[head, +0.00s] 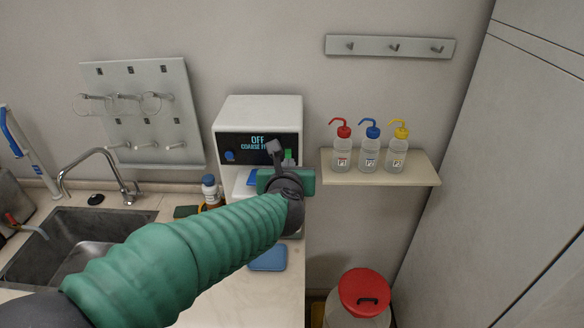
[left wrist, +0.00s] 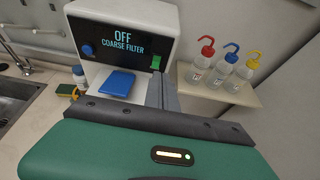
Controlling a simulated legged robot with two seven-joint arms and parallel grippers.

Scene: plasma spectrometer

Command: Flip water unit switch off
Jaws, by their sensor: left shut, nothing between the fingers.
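The water unit (head: 258,112) is a white box with a black front panel, standing on the counter against the wall. Its display (left wrist: 123,41) reads "OFF" and "COARSE FILTER". A green switch (left wrist: 156,63) sits at the right end of the panel, and a blue knob (head: 230,156) at the left end. My left gripper (head: 274,148) is shut and empty in front of the panel's right part, close to the green switch. In the left wrist view its fingers (left wrist: 161,90) reach up just below the switch; I cannot tell whether they touch it. My right gripper is not in view.
A shelf (head: 425,170) with several wash bottles (head: 369,150) is to the right. A sink (head: 75,235) with a faucet is at the left. A small bottle (head: 210,190) stands left of the unit. A red-lidded bin (head: 364,290) is at lower right.

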